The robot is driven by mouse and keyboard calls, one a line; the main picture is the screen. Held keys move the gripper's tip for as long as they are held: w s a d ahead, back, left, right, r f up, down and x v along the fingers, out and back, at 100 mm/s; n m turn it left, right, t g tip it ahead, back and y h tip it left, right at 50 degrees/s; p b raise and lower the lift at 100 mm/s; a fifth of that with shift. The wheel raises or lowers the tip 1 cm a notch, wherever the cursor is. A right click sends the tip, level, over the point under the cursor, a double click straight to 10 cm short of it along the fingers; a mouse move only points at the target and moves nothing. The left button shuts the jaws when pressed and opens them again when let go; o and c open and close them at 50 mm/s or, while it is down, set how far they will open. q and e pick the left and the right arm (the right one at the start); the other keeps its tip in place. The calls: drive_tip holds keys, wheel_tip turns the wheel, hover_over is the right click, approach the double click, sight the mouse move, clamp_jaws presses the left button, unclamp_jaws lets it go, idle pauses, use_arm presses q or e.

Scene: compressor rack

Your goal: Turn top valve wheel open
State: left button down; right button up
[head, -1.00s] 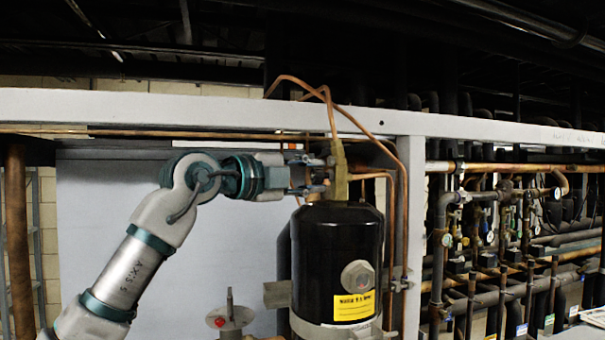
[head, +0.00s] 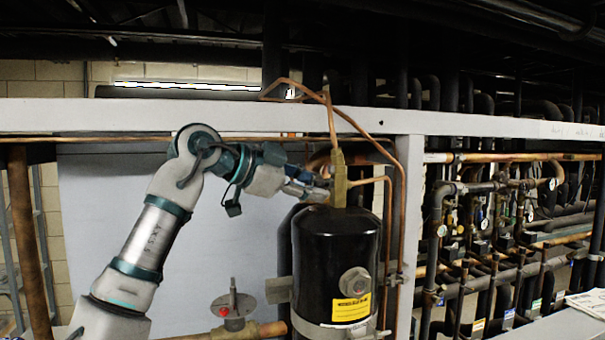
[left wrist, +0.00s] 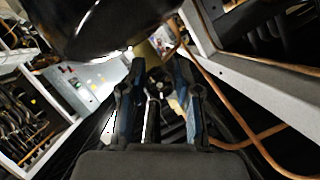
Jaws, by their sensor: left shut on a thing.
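A brass valve body (head: 339,180) stands upright on top of the black cylinder (head: 336,250), with copper tubing running from it. My left gripper (head: 318,188) comes in from the left at the valve's side, just above the cylinder top. In the left wrist view my left gripper (left wrist: 158,88) has its two fingers on either side of a small dark fitting and is shut on it. The fingers hide most of this part, so I cannot make out the rim of a top wheel. My right gripper is not in view.
A lower round handwheel (head: 233,305) with a red spot sits below my left arm. A white frame beam (head: 220,115) runs above the arm, and a post (head: 408,240) stands right of the cylinder. Copper tubes (head: 390,220) pass close to the valve. Pipes and gauges fill the right.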

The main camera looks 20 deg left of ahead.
use_arm(q)
drive_tip(key=n+g+p, duration=0.1)
drive_tip(key=n, duration=0.1)
drive_tip(key=n+g+h+p, duration=0.1)
drive_tip(key=p, duration=0.1)
drive_tip(key=shift+d+n+p, duration=0.2)
drive_tip(key=shift+n+p, duration=0.1)
drive_tip(key=shift+n, duration=0.1)
drive_tip(key=shift+w+d+n+g+h+p, duration=0.1)
drive_tip(key=shift+n+g+h+p, duration=0.4)
drive_tip(key=shift+n+g+p, duration=0.55)
drive_tip(key=shift+n, duration=0.25)
drive_tip(key=c, duration=0.8)
unclamp_jaws()
drive_tip(key=shift+w+f, duration=0.1)
drive_tip(key=shift+w+d, duration=0.15)
drive_tip(key=shift+w, duration=0.05)
